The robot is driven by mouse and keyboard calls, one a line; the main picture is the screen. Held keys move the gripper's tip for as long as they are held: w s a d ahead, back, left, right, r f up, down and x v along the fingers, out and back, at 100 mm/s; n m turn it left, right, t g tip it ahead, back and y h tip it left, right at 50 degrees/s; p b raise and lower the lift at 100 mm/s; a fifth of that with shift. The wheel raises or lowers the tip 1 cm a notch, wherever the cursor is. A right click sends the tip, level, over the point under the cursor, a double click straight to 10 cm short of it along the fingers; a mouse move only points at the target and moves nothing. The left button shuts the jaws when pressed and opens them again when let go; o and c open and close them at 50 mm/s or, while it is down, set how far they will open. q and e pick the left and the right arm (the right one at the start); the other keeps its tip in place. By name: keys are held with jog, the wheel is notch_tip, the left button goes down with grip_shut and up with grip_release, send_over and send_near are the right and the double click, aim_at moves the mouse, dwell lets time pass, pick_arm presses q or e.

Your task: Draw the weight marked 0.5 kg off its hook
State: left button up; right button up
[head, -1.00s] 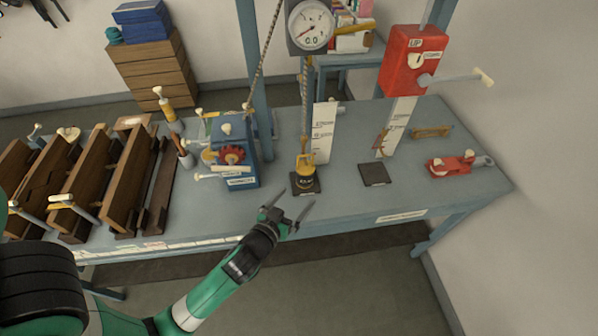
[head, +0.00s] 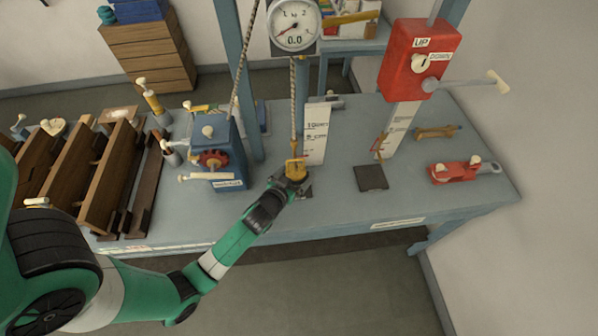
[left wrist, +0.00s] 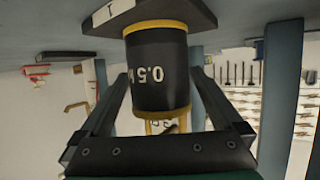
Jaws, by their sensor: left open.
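The 0.5 kg weight (head: 295,168) is a black cylinder with yellow bands and a yellow top, under the rope that hangs from the dial scale (head: 294,27). In the left wrist view the weight (left wrist: 158,75) appears upside down with its "0.5" label facing me, against a dark square pad (left wrist: 190,14). My left gripper (head: 297,184) is open, with one finger on each side of the weight. A gap shows beside it, so it is not gripped. The hook joint is too small to make out clearly. My right gripper is not in view.
A blue winch box (head: 222,150) stands left of the weight. A white ruler plate (head: 316,134) stands just behind it. A red control box (head: 420,60), a second dark pad (head: 371,178) and a red clamp (head: 455,172) are to the right. The bench front is clear.

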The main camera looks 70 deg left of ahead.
pick_arm(q)
jog(key=shift+x, duration=1.05)
grip_shut()
jog(key=shift+r, duration=0.1)
jog(key=shift+r, duration=0.25)
jog(key=shift+d, duration=0.1)
jog(key=shift+s+d+f, duration=0.15)
jog(key=shift+s+d, duration=0.05)
jog(key=shift+d, duration=0.45)
jog(key=shift+s+d+b, duration=0.3)
jog(key=shift+d+b, duration=0.05)
jog(key=shift+d, duration=0.6)
jog(key=shift+s+d+b, duration=0.25)
jog(key=shift+d+b, duration=0.15)
jog(key=shift+d, duration=0.5)
jog(key=shift+s+d+b, duration=0.3)
jog(key=shift+d+b, duration=0.05)
jog(key=shift+d, duration=0.6)
